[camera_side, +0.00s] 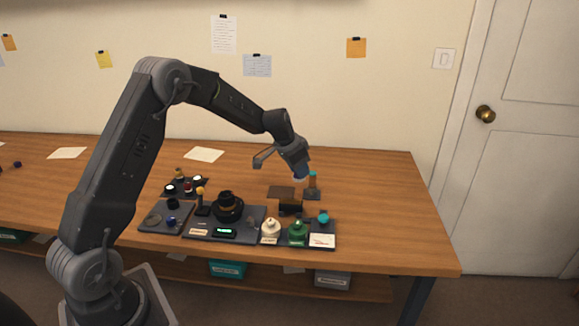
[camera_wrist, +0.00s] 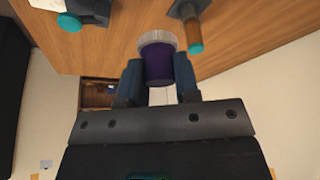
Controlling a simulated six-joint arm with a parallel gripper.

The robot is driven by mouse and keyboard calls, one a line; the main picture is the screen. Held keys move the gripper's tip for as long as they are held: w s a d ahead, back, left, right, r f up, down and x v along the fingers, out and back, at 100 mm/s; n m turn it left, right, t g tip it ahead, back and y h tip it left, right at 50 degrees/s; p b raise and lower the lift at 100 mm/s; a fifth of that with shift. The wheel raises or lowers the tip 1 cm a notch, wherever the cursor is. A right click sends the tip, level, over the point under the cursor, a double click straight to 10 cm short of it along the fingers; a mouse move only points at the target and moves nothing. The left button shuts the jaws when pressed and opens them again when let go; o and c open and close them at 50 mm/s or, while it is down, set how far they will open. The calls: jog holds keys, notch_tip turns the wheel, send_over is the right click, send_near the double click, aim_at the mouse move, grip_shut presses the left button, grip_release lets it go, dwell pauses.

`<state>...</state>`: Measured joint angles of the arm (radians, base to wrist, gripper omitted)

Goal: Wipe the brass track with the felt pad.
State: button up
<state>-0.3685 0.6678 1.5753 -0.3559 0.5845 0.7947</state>
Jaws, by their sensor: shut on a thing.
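My gripper (camera_wrist: 161,75) is shut on a purple cylinder with a pale grey, fuzzy-looking end, which looks like the felt pad (camera_wrist: 158,60). In the side view, my gripper (camera_side: 300,174) holds it above the back right of the work area, clear of the table. The dark lens barrel (camera_side: 228,210) stands upright on the dark tray, left of and nearer than my gripper. A brownish-gold band shows near its top; I cannot tell whether this is the brass track. The barrel is not recognisable in the wrist view.
Cream (camera_side: 271,231) and green bottles (camera_side: 297,233) stand at the front. The table's right side (camera_side: 390,200) is clear.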

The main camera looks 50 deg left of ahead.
jog(key=shift+d+r, duration=0.1)
jog(key=shift+d, duration=0.8)
jog(key=shift+f, duration=3.65)
jog(key=shift+s+a+f, duration=0.1)
jog(key=shift+a+f, duration=0.05)
jog(key=shift+a, duration=0.05)
jog(key=shift+s+a+f, duration=0.15)
jog(key=shift+s+a, duration=0.4)
jog(key=shift+s, duration=0.05)
jog(key=shift+s+a, duration=1.85)
jog(key=w+d, duration=0.5)
jog(key=shift+d, duration=0.1)
jog(key=shift+w, duration=0.15)
jog(key=shift+r, duration=4.1)
